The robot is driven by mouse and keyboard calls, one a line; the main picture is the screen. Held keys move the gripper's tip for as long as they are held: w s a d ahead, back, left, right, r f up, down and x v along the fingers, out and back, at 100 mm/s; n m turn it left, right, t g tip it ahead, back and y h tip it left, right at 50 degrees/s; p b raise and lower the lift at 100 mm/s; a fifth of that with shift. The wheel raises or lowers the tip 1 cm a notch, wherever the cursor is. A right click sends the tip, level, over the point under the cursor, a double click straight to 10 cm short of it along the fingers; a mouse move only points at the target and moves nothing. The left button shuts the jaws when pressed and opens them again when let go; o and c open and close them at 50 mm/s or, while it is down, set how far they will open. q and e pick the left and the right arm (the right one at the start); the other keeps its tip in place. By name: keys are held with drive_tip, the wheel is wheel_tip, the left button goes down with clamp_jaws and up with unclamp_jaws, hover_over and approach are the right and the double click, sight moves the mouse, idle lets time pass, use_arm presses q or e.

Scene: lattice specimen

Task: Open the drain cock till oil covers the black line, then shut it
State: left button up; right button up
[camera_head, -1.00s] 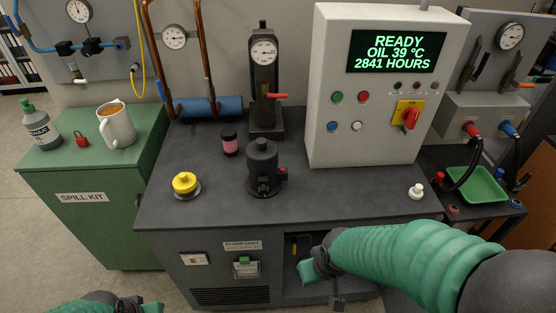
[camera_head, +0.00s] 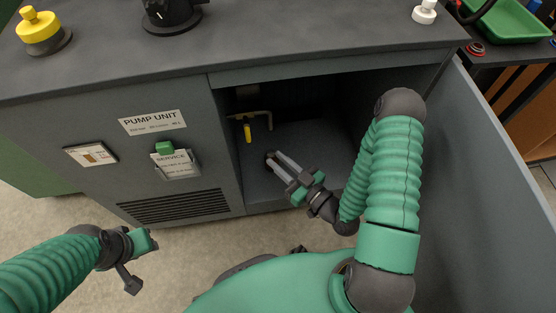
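A cock with a yellow handle (camera_head: 247,132) hangs from a pale pipe (camera_head: 258,113) inside the open cupboard of the pump unit, its handle pointing down. My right gripper (camera_head: 274,157) reaches into the cupboard, below and right of the handle and apart from it. Its two grey fingers are spread, with a dark patch at their tips that I cannot make out. My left gripper (camera_head: 142,262) hangs low in front of the unit; its finger opening is unclear. A small white plate with a brownish window (camera_head: 91,154) is on the front; I cannot make out a black line there.
The cupboard's grey door (camera_head: 480,190) stands open on the right, close to my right arm. The worktop (camera_head: 300,38) overhangs the opening. The floor before my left gripper is clear.

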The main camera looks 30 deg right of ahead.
sight(247, 132)
drive_tip(key=b+x, duration=0.4)
drive_tip(key=x, duration=1.2)
drive_tip(key=shift+w+r+b, duration=0.2)
drive_tip(key=shift+w+b, duration=0.15)
clamp_jaws()
